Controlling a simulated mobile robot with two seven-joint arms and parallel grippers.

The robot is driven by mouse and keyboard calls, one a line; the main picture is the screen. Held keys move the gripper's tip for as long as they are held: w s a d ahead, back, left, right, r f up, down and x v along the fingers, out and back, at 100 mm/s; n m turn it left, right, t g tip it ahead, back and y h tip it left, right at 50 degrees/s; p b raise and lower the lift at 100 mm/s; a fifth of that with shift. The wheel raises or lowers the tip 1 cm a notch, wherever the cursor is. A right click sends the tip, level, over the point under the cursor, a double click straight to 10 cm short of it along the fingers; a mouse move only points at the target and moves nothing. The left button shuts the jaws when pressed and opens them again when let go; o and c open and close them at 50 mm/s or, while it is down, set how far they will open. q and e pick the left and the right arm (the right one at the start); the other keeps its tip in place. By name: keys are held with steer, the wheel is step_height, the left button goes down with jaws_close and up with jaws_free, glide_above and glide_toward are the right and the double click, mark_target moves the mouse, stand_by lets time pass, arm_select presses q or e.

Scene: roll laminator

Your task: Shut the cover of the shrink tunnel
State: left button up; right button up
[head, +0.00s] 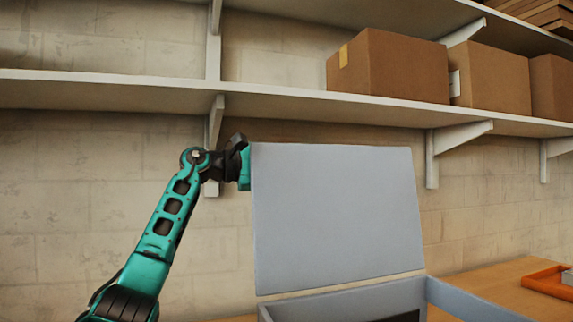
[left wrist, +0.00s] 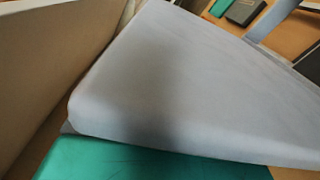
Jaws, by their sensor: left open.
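The cover (head: 338,215) of the shrink tunnel is a flat grey-blue panel. It stands raised, nearly upright, above the grey tunnel body (head: 340,304) at the bottom of the head view. The cover also fills much of the left wrist view (left wrist: 190,85). My left gripper (head: 244,168) is at the cover's upper left corner, partly hidden by the cover's edge. A green part of it (left wrist: 150,162) lies close against the cover's edge in the left wrist view; I cannot tell whether they touch. The left gripper is open. My right gripper is not in view.
A shelf (head: 120,90) with cardboard boxes (head: 388,68) runs along the block wall above the cover. A wooden table (head: 495,284) with an orange tray (head: 546,285) is at the right. Wall brackets hang close behind my left gripper.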

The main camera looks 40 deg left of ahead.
arm_select(q)
steer(key=shift+w, duration=0.1)
steer(key=shift+c, duration=0.5)
steer(key=c, duration=0.5)
steer(key=shift+r, duration=0.1)
jaws_close()
